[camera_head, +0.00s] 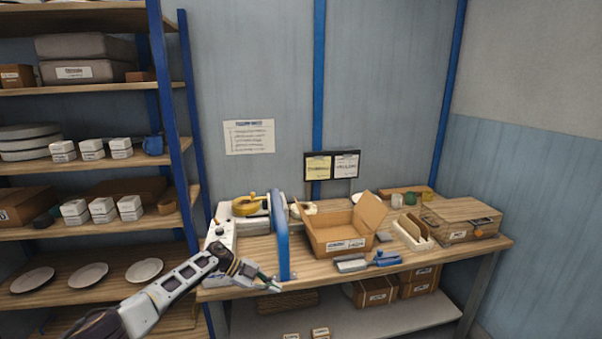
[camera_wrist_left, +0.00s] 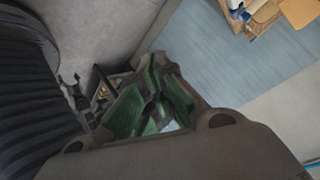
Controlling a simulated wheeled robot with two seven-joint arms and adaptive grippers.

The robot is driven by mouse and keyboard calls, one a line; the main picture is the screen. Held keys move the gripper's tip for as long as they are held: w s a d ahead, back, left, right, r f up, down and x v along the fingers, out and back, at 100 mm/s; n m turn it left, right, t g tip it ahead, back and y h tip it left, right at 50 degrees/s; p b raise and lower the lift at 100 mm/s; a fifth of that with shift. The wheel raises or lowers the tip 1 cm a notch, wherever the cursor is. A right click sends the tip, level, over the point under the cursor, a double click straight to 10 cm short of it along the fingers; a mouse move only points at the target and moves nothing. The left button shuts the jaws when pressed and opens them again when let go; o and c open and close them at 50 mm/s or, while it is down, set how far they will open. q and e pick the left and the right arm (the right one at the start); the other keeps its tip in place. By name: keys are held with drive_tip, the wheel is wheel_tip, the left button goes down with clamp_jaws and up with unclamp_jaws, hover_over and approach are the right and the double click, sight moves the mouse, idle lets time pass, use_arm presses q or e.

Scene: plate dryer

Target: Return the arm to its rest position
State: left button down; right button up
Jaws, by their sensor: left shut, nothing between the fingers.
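My left arm comes in from the lower left in the head view. My left gripper (camera_head: 272,286) is in front of the table's front edge at the left. It is shut and empty. In the left wrist view, the green fingers of the left gripper (camera_wrist_left: 158,105) are close together with nothing held between them. My right gripper does not show in either view.
A wooden table (camera_head: 330,268) carries an open cardboard box (camera_head: 345,228), a blue upright (camera_head: 280,235) and a wooden case (camera_head: 460,215). A shelf rack (camera_head: 90,165) stands at the left. White plates (camera_head: 88,275) lie on its lower shelf.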

use_arm(q)
drive_tip(key=s+d+f+n+t+h+b, duration=0.1)
drive_tip(key=s+d+f+n+t+h, duration=0.15)
drive_tip(key=f+n+t, duration=1)
drive_tip(key=s+a+f+n+g+y, duration=0.1)
drive_tip(key=s+a+f+y, duration=0.3)
drive_tip(key=f, duration=0.5)
drive_tip(key=s+a+f+n+g+y, duration=0.1)
drive_tip(key=s+a+f, duration=0.1)
drive_tip(key=s+f, duration=0.55)
drive_tip(key=s+a+f+n+y, duration=0.1)
drive_tip(key=s+a+f+y, duration=0.2)
drive_tip(key=f, duration=0.7)
drive_tip(key=s+a+f+n+g+y+b, duration=0.1)
drive_tip(key=s+a+f+n+g+y, duration=0.15)
drive_tip(key=s+f, duration=0.6)
drive_tip(key=s+a+f+n+g+y+b, duration=0.1)
drive_tip(key=s+a+f, duration=0.35)
drive_tip(key=s, duration=0.75)
drive_tip(key=s+a+f+n+g+y, duration=0.1)
drive_tip(key=s+f+g, duration=0.2)
drive_tip(key=s, duration=1)
drive_tip(key=s+a+f+n+g+y, duration=0.1)
drive_tip(key=s+a+f+g, duration=0.1)
drive_tip(key=s, duration=1.2)
wheel_tip(320, 180, down, 2)
drive_tip(key=shift+f+n+g, duration=0.1)
drive_tip(key=shift+n+g, duration=0.3)
drive_tip(key=shift+g, duration=0.1)
